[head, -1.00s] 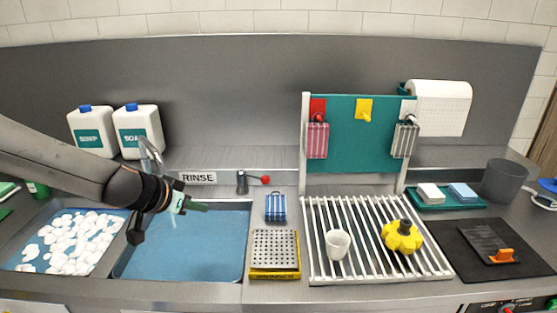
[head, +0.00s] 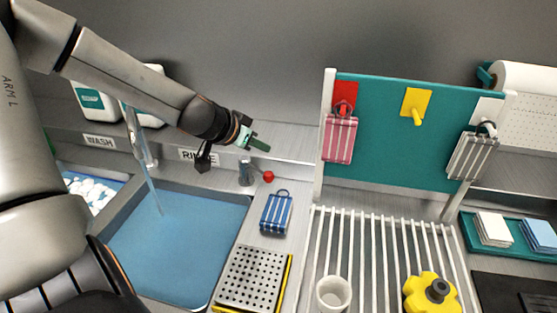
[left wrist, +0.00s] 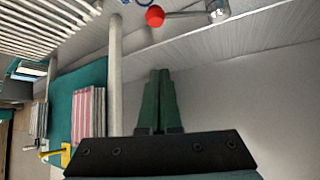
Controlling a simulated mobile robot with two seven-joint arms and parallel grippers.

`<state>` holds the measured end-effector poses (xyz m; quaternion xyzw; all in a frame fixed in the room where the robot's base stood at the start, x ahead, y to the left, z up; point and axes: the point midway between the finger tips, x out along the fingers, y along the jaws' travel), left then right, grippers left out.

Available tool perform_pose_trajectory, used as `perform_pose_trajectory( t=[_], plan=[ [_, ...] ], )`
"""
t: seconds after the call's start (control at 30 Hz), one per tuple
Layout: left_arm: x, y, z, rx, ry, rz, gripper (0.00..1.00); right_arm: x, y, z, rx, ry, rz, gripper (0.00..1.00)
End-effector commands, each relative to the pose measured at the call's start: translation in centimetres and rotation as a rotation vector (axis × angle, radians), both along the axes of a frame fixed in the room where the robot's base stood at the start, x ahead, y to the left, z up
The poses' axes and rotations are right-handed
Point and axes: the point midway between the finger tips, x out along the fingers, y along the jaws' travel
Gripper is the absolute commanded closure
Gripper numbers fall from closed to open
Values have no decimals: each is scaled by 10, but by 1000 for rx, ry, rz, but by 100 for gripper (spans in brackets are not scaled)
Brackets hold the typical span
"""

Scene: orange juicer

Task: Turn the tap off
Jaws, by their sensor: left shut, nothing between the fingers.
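The tap's lever has a red ball knob (head: 268,177) on a short bar from a metal post (head: 246,172), right of the rinse basin. The curved spout (head: 141,145) is left of it, and a thin stream of water (head: 155,192) falls into the blue basin (head: 175,245). My left gripper (head: 260,145) is shut and empty, above and behind the knob in the picture, apart from it. In the left wrist view the shut fingers (left wrist: 157,85) point towards the knob (left wrist: 155,16) and bar, with a gap between. My right gripper is not in view.
A teal board (head: 400,135) with hanging cloths stands right of the lever. A blue striped cloth (head: 276,212) lies just in front of the knob. A white rack (head: 318,250) holds a cup (head: 333,294) and a yellow object (head: 431,294). White jugs (head: 93,103) stand back left.

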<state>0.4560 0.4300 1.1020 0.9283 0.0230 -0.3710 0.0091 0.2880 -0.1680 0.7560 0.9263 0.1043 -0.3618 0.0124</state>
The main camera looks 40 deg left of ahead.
Motion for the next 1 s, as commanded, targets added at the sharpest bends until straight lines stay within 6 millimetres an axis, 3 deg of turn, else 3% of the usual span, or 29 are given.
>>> perform_pose_trajectory(
  t=[0.47, 1.0],
  plan=[
    [10, 1, -12, 0, 3, 0, 100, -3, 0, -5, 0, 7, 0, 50],
    [62, 4, -62, 3, 2, 0, 100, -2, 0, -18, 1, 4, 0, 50]
  ],
)
